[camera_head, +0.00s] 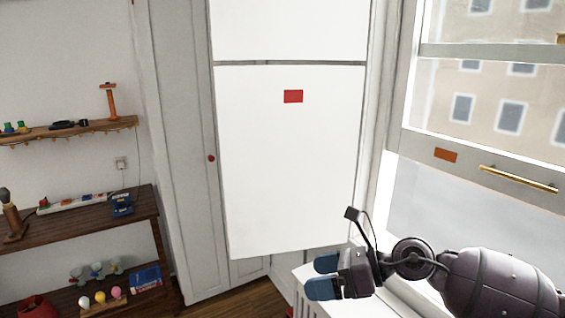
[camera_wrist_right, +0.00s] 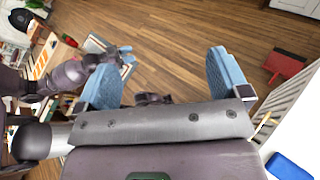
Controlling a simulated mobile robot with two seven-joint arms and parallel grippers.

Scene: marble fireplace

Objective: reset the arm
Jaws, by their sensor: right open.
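My right arm comes in from the lower right of the head view. Its gripper (camera_head: 318,276) has blue fingertips pointing left, with a gap between them, in front of the white panel and near the window sill. In the right wrist view the same gripper (camera_wrist_right: 165,78) has its two blue fingers wide apart, with nothing between them and wood floor beyond. My left arm shows at the left of the right wrist view. Its gripper (camera_wrist_right: 122,56) is small and partly hidden behind a right finger, so its jaws are unclear. The left gripper is not in the head view.
A white cabinet panel (camera_head: 290,160) with a red tag stands in the middle. A window with a brass handle (camera_head: 518,178) is on the right. Shelves with small items (camera_head: 75,225) line the left. A red object (camera_wrist_right: 285,66) lies on the floor, which is otherwise largely clear.

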